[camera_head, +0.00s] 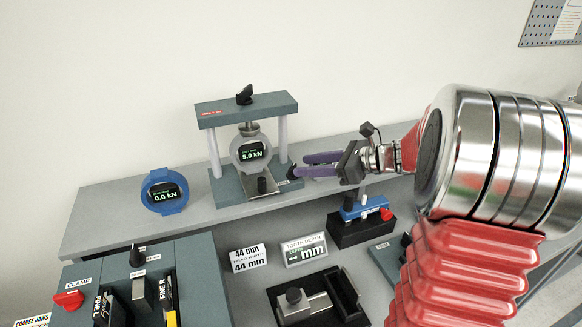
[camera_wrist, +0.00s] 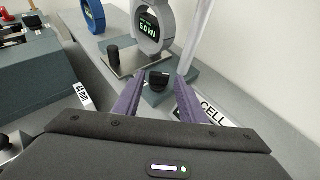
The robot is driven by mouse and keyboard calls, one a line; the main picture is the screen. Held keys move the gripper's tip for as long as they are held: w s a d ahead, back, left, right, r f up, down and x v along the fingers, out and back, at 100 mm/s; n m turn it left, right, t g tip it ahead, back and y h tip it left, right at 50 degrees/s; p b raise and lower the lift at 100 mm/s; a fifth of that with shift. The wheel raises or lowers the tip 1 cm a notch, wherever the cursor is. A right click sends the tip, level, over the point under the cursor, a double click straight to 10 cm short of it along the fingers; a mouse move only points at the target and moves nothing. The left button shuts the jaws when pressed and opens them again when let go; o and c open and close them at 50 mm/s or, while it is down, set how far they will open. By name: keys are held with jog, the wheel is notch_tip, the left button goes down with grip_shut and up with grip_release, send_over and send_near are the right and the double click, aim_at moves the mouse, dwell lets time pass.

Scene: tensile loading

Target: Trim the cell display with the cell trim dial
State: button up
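The cell display (camera_head: 251,151) is a round grey gauge hung in the loading frame, reading 5.0 kN in green; it also shows in the wrist view (camera_wrist: 149,24). The cell trim dial (camera_wrist: 159,80) is a small black knob on the grey base, near a label reading CELL. My gripper (camera_wrist: 159,88) has two purple fingers spread apart, and the dial shows between their tips with gaps either side. In the head view, my gripper (camera_head: 297,165) reaches in from the right at the frame's base. I cannot tell whether the tips are level with the dial.
The loading frame (camera_head: 246,108) has two pale posts, one close beyond my gripper. A blue gauge (camera_head: 165,191) reading 0.0 kN stands left. A black block with a blue top and red knob (camera_head: 387,215) stands below my arm. Bare shelf (camera_head: 110,215) lies at left.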

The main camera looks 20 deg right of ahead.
aim_at(292, 166)
jog(key=x, duration=0.6)
jog(key=shift+c, duration=0.7)
jog(key=c, duration=0.7)
jog(key=shift+o, duration=0.2)
jog(key=shift+r, duration=0.1)
